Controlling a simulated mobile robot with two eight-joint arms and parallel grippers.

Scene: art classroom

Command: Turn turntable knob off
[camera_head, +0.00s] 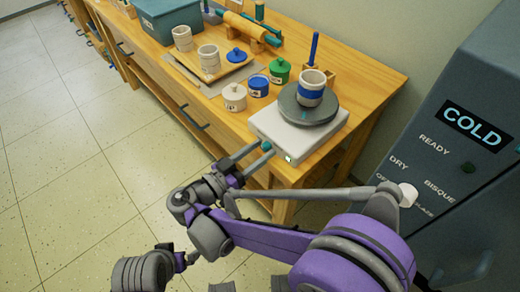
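The turntable has a white base (270,122) and a round grey disc (322,116), and sits at the table's near right corner. A white cup with a blue band (311,88) stands on the disc. A small teal knob (266,146) sticks out of the base's front side. My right gripper (257,153) is at the knob, its two fingers apart with the knob at their tips. I cannot tell whether they touch it. A small lit spot (288,158) shows on the base front. Part of my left arm shows at the bottom left; its finger state is unclear.
Lidded jars in white (234,98), blue (259,86) and green (280,71) stand behind the turntable. A wooden tray (240,72) and a teal bin (166,18) are farther back. A grey kiln (455,165) with a white dial (408,195) stands at the right. The left floor is clear.

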